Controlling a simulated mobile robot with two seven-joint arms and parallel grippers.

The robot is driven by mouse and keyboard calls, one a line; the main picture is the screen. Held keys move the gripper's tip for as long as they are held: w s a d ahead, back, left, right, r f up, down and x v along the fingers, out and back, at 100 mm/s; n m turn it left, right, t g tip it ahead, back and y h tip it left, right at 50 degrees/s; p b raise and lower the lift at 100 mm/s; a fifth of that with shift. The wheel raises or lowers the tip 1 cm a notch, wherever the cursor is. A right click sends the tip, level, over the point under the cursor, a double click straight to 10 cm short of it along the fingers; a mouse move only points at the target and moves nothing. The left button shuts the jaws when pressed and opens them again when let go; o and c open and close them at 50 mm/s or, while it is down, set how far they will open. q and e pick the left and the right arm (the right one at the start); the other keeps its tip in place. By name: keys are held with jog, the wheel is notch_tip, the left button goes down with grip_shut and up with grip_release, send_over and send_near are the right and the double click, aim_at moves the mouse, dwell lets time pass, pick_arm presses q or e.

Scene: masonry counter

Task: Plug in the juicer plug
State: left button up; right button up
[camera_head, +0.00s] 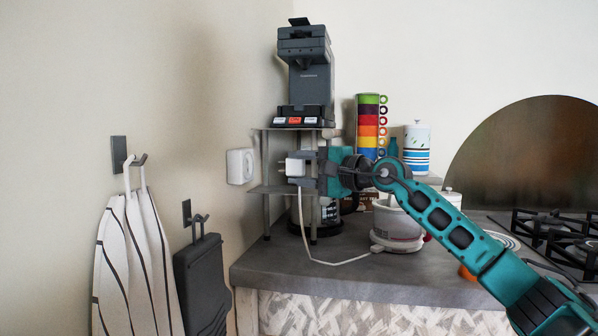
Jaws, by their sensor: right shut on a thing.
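My right gripper (308,168) is shut on the white juicer plug (294,167), held in the air in front of the small shelf. A white cord (304,222) hangs from the plug, drops to the counter and runs right toward the white juicer (397,226). The white wall socket (240,166) is on the left wall, to the left of the plug, with a visible gap between them. The arm partly hides the juicer. The left gripper is not in view.
A dark coffee machine (306,75) stands on the shelf (258,190). Stacked coloured cups (371,125) and a striped canister (416,148) stand behind my arm. A cloth (137,260) and a dark board (202,285) hang on the left wall. A gas hob (555,235) is at right.

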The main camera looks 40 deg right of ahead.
aim_at(248, 165)
jog(key=w+a+p, duration=0.3)
jog(key=w+p, duration=0.1)
jog(key=shift+w+a+p, duration=0.15)
jog(key=shift+a+p, duration=0.15)
jog(key=shift+a, duration=0.1)
dwell(1.2)
dwell(0.7)
jog(key=shift+w, duration=0.1)
jog(key=shift+w+a+p, duration=0.55)
jog(key=shift+w+a, duration=0.1)
jog(key=shift+w+a+p, duration=0.3)
jog(key=shift+w+a, duration=0.05)
jog(key=shift+w, duration=0.05)
dwell(0.4)
